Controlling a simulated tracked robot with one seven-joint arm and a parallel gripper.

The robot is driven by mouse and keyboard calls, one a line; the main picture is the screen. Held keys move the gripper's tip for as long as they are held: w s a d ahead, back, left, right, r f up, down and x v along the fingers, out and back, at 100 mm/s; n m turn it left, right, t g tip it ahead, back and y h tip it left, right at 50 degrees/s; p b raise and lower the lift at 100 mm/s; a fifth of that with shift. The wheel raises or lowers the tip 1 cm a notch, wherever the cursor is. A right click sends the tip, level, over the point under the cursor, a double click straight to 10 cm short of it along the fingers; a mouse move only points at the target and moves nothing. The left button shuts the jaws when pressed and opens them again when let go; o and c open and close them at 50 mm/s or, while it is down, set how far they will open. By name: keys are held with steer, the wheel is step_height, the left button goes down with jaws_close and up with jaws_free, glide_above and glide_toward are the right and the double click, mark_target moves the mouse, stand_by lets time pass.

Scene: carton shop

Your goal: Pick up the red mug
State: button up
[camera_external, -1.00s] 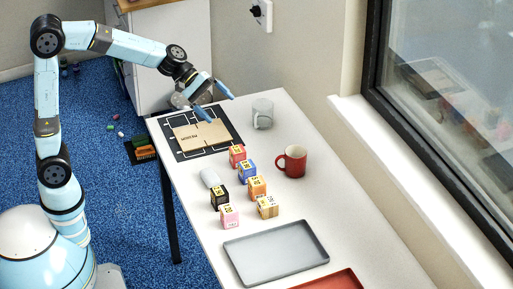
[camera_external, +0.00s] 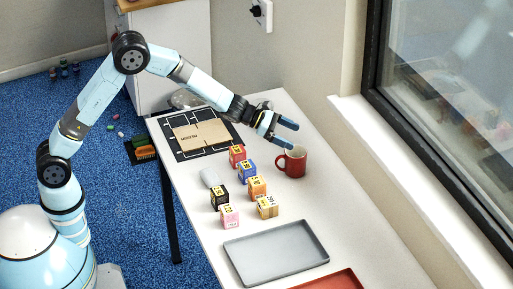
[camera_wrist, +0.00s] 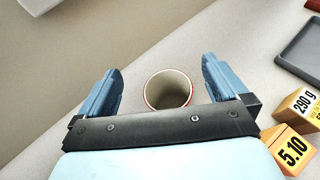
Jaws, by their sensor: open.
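The red mug (camera_external: 293,162) stands upright on the white table, with its handle toward the left in the external view. In the wrist view I look down into the mug (camera_wrist: 168,90), whose pale inside and red rim show between my fingers; its lower part is hidden by the gripper body. My gripper (camera_external: 286,134) is open, just above and slightly behind the mug. In the wrist view its two blue fingers (camera_wrist: 160,85) are spread on either side of the mug, and nothing is held.
Several small labelled boxes (camera_external: 247,172) stand left of the mug. A grey tray (camera_external: 276,252) and a red tray (camera_external: 335,281) lie at the front. A flat carton sheet (camera_external: 200,135) lies on a black mat at the back. Table to the mug's right is clear.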

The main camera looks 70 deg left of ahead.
mark_target(288, 151)
step_height(288, 151, down, 7)
steer(key=shift+f, duration=0.2)
steer(key=x, duration=0.3)
steer(key=shift+r, duration=0.1)
steer(key=shift+c, duration=0.3)
steer(key=c, duration=1)
